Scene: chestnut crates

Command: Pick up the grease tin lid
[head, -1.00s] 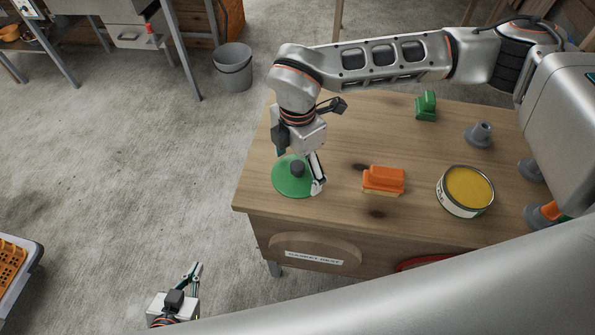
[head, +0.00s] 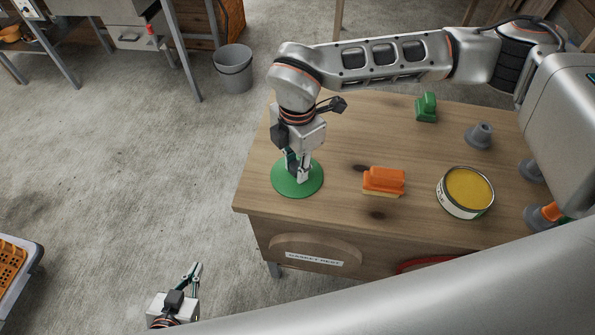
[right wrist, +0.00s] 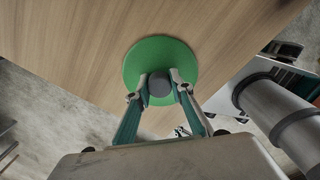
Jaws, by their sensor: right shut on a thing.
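The grease tin lid is a flat green disc with a dark knob in its middle. It lies at the left end of the wooden table in the head view (head: 309,191) and fills the middle of the right wrist view (right wrist: 160,54). My right gripper (head: 298,179) is above the lid, with its fingers closed on the knob from both sides in the right wrist view (right wrist: 160,88). The lid appears to rest on the tabletop. The open grease tin (head: 465,192), with yellow contents, stands at the table's right. My left gripper (head: 195,272) is low over the floor, fingers apart and empty.
An orange-topped brush or block (head: 384,180) lies between lid and tin. A green object (head: 426,107) and grey cone (head: 479,135) stand further back. The table (head: 340,130) has free room behind the lid. A grey bucket (head: 233,68) stands on the floor.

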